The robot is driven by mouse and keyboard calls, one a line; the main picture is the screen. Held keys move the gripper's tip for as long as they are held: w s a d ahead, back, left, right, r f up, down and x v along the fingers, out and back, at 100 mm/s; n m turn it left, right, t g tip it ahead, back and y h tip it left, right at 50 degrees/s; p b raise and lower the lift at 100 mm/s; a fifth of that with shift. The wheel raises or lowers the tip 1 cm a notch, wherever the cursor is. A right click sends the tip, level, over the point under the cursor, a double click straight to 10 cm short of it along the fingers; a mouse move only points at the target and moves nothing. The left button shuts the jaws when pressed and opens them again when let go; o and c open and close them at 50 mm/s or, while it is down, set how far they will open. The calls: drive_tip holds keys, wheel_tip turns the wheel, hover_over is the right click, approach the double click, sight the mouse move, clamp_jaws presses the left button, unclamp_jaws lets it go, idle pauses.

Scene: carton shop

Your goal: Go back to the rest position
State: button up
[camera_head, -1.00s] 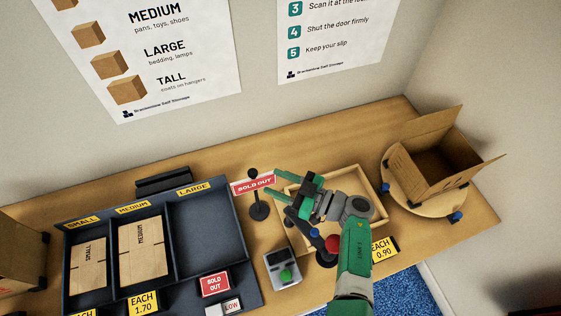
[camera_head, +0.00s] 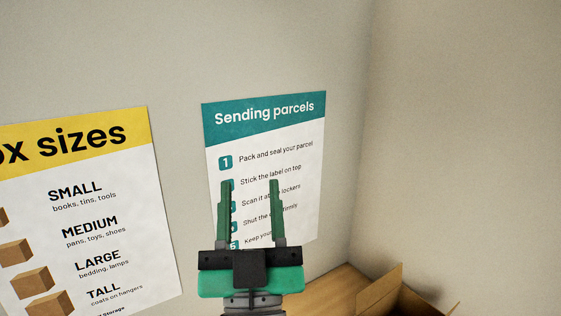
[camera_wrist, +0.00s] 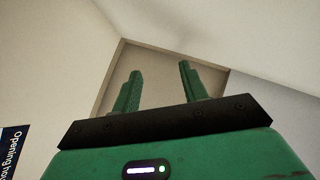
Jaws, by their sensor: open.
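My gripper (camera_head: 250,187) is raised in front of the wall, with its two green fingers pointing up and spread apart. Nothing is between the fingers. In the head view it overlaps the lower part of the "Sending parcels" poster (camera_head: 264,112). In the wrist view the gripper (camera_wrist: 158,78) also shows open and empty, against the bare upper walls and ceiling.
An open cardboard box (camera_head: 407,300) stands at the bottom right on the wooden counter (camera_head: 335,290); most of both is out of frame. A "Box sizes" poster (camera_head: 130,190) hangs at left. A dark "Opening" sign (camera_wrist: 12,150) shows at the wrist view's left edge.

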drive_tip(key=s+d+r+m+g+h, duration=0.1)
drive_tip(key=s+d+r, duration=0.1)
drive_tip(key=s, duration=0.5)
drive_tip(key=s+d+r+h, duration=0.1)
drive_tip(key=s+d+r, duration=0.1)
drive_tip(key=s, duration=0.6)
wheel_tip(320, 180, up, 14)
drive_tip(key=p, duration=1.3)
drive_tip(key=shift+w+a+f, duration=0.2)
drive_tip(key=shift+w+a, duration=0.1)
drive_tip(key=shift+w, duration=0.05)
